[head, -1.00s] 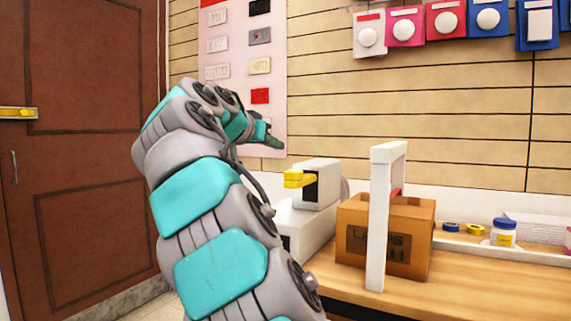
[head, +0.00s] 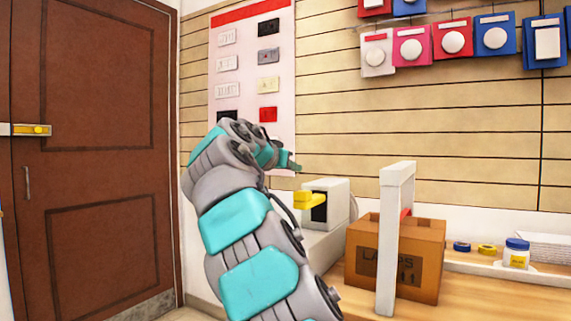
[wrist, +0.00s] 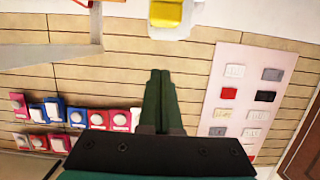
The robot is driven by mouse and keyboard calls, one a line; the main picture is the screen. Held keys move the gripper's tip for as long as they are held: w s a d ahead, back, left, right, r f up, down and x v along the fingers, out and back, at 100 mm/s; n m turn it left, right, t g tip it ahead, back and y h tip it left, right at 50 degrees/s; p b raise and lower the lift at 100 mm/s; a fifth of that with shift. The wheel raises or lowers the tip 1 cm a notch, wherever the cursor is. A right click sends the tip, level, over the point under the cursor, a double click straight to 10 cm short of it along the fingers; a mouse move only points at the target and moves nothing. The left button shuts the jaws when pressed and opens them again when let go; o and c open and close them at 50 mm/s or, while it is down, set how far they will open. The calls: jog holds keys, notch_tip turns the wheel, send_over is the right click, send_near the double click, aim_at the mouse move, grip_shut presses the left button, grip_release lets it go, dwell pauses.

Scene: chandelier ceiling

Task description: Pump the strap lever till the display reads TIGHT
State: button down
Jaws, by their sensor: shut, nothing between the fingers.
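The yellow lever (head: 309,201) sticks out to the left from a black slot in a grey-white machine (head: 338,203) on the bench. The lever also shows upside down at the top of the wrist view (wrist: 172,13). A carton (head: 425,262) marked LAMPS stands beside the machine, inside a white upright frame (head: 393,245) with a bit of red strap visible. My gripper (head: 292,163) is shut and empty, above the lever and apart from it. Its green fingers (wrist: 160,76) lie together in the wrist view. I see no readable display.
Blue (head: 461,247) and yellow (head: 487,250) tape rolls and a white jar (head: 516,254) sit behind the carton. Switch panels (head: 252,75) and coloured packs (head: 453,40) hang on the slatted wall. A brown door (head: 95,150) is at the left.

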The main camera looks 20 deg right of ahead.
aim_at(299, 192)
jog(key=x, duration=0.3)
jog(key=shift+w+d+f+p, duration=0.2)
jog(key=shift+d+p, duration=0.05)
jog(key=shift+p, duration=0.05)
jog(key=shift+s+a+f, duration=0.1)
jog(key=shift+f, duration=1.8)
